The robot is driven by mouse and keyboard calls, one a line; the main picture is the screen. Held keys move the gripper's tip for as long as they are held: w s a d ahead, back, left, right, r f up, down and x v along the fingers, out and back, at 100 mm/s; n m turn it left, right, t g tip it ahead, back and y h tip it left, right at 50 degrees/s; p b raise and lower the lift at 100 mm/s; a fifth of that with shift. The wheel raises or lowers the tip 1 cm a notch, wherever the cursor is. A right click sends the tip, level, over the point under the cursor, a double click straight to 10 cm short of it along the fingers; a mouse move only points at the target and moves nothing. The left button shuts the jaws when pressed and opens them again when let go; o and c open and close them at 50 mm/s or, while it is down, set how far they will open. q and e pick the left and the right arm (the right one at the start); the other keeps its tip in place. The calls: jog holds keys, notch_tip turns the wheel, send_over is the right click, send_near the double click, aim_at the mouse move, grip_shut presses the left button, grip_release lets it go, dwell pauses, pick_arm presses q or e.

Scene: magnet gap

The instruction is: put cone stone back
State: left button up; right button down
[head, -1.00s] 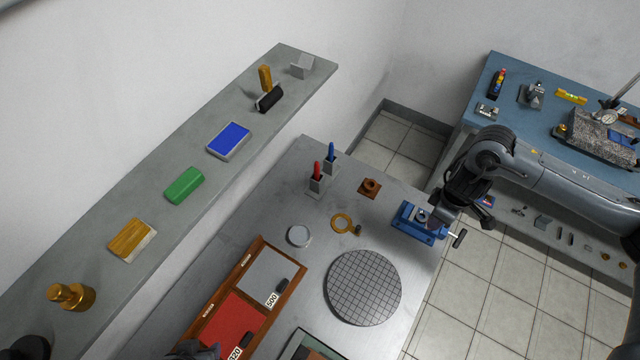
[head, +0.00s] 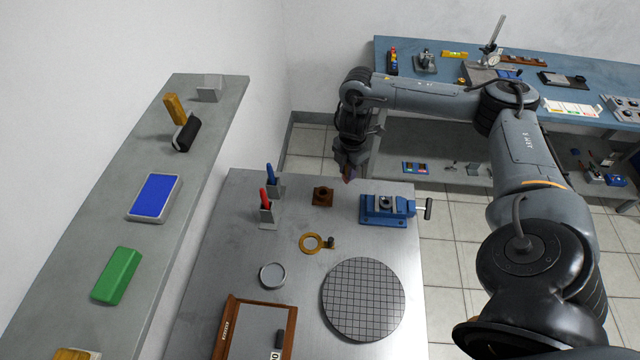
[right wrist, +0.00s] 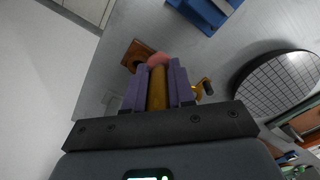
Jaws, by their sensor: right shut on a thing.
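My right gripper (head: 350,174) is shut above the far edge of the metal bench, between the brown block and the blue vise in the head view. In the right wrist view its purple finger pads (right wrist: 158,88) grip a golden-brown rod with a rounded pink tip, which I take as the cone stone (right wrist: 158,62). In the head view the stone is too small and covered to make out. A small brown block with a round hole (head: 323,196) stands on the bench; it also shows in the right wrist view (right wrist: 136,54), just beyond the stone's tip. My left gripper is out of view.
The blue vise (head: 378,212) stands right of the brown block. Red (head: 265,212) and blue (head: 272,178) tools in stands are to the left. A brass ring (head: 311,243), a grey round tin (head: 272,275) and a gridded round plate (head: 363,300) lie nearer.

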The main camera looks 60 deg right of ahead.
jog(key=shift+w+a+f, duration=0.45)
jog(key=shift+w+f, duration=0.65)
jog(key=shift+f, duration=0.15)
jog(key=shift+w+a+f, duration=0.4)
jog(key=shift+w+f, duration=0.75)
jog(key=shift+f, duration=0.05)
jog(key=shift+w+a+f, duration=0.45)
jog(key=shift+w+f, duration=0.65)
jog(key=shift+f, duration=0.6)
jog(key=shift+f, duration=0.25)
jog(key=shift+f, duration=0.1)
jog(key=c, duration=1)
grip_release()
jog(key=shift+o, duration=0.2)
